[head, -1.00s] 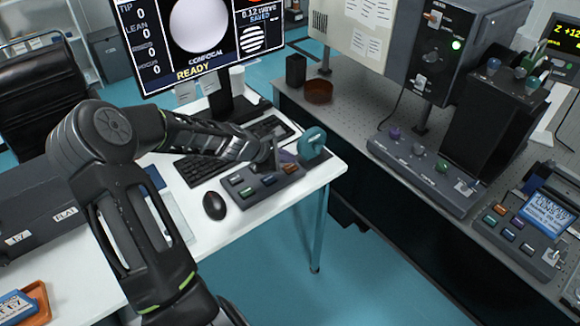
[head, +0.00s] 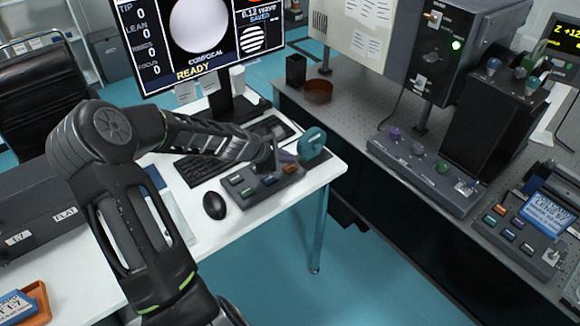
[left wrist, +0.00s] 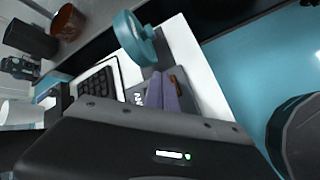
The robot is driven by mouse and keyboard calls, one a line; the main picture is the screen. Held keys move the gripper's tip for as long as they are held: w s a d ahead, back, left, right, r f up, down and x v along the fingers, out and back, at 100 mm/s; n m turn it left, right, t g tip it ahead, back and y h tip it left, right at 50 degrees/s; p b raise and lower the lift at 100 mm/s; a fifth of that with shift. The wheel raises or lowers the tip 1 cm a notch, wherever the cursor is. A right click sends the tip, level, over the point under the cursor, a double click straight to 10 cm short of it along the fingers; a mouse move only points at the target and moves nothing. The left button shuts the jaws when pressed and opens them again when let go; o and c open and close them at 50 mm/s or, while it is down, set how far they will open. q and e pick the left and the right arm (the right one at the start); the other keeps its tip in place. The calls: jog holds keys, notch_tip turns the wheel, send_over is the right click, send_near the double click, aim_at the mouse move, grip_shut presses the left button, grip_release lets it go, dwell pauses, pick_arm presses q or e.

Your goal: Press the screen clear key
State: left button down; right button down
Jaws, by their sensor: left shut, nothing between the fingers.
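A dark key box (head: 247,207) with several coloured keys lies on the front right of the white desk. Its key labels are too small to read, so I cannot tell which is the screen clear key. An orange-brown key (head: 290,168) sits at its right end. My left gripper (head: 286,157) is above the back right of the box, pointing down. Its lilac fingers are together and empty; they also show in the left wrist view (left wrist: 166,95), hiding part of the box beside the orange-brown key. I cannot tell whether they touch a key. My right gripper is out of view.
A teal round knob (head: 312,143) stands close right of the left gripper. A keyboard (head: 200,167) and black mouse (head: 214,205) lie left of the box. The monitor (head: 190,75) reads READY. Open floor separates the white desk from the optical table (head: 345,112).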

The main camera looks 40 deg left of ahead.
aim_at(287, 169)
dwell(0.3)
pick_arm(q)
jog(key=shift+f+b, duration=0.4)
jog(key=shift+f, duration=0.05)
jog(key=shift+f+b, duration=0.35)
jog(key=shift+f, duration=0.05)
dwell(0.6)
jog(key=shift+r, duration=0.1)
jog(key=shift+r+p, duration=0.7)
jog(key=shift+r, duration=0.05)
jog(key=shift+r, duration=0.1)
jog(key=shift+r+p, duration=1.85)
jog(key=shift+r, duration=0.6)
